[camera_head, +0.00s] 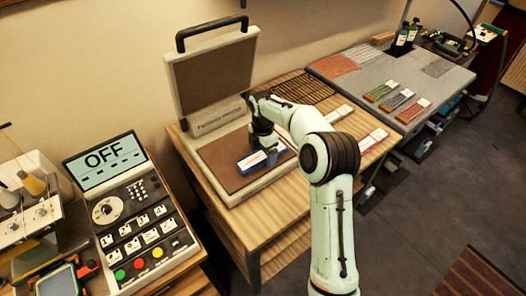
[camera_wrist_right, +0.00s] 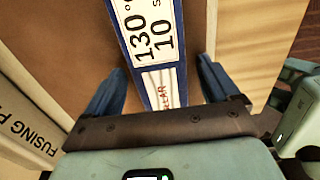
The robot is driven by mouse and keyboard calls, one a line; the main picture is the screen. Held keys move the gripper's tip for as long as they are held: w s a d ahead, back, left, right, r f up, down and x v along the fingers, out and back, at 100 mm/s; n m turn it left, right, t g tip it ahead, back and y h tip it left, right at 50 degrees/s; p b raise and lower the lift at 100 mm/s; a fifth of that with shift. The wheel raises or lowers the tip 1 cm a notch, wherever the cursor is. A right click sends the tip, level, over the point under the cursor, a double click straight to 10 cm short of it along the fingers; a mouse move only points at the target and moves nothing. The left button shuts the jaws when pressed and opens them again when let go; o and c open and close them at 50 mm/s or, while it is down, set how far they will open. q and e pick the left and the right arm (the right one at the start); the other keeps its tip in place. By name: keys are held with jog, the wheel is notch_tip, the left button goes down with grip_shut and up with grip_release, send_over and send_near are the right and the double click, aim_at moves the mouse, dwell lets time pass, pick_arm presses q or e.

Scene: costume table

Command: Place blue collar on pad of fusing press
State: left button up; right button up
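The blue collar (camera_head: 251,162) is a flat blue-edged piece with a white label, lying on the brown pad (camera_head: 222,159) of the open fusing press (camera_head: 213,72). In the right wrist view the blue collar (camera_wrist_right: 150,38) shows "130°", "10 s" and part of a word ending in "LLAR". My right gripper (camera_head: 268,153) is low over the pad at the collar. In its wrist view the gripper (camera_wrist_right: 160,88) has its two blue fingers spread, with a gap on each side of the collar. My left gripper is not in view.
The press lid is raised on its hinge behind the pad. A control panel (camera_head: 145,225) with an "OFF" screen (camera_head: 103,158) stands at left. Labelled pieces (camera_head: 372,139) lie on the wooden table to the right. A grey table (camera_head: 435,90) holds more coloured pieces and bottles.

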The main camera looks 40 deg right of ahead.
aim_at(263, 154)
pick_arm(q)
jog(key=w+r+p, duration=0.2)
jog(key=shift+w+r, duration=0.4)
pick_arm(e)
notch_tip(263, 154, up, 12)
jog(key=shift+r, duration=0.2)
